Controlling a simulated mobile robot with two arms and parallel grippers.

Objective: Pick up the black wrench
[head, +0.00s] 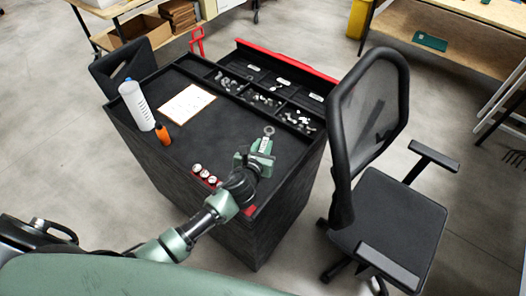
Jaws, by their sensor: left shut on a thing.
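My left gripper (262,153) is over the near right corner of the black workbench top (225,137). It is shut on the wrench (269,131), whose ring end sticks out beyond the fingertips, away from me. The ring looks grey to dark here, and a pale patch shows below it between the fingers. The rest of the wrench is hidden by the gripper. I cannot tell whether the wrench touches the bench top. My right gripper is not in view.
Divided trays (262,100) with small parts line the bench's far side. A white bottle (137,106), an orange bottle (162,133), a paper sheet (187,103) and small round red-and-white items (205,175) are on the bench. An office chair (400,215) stands close on the right.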

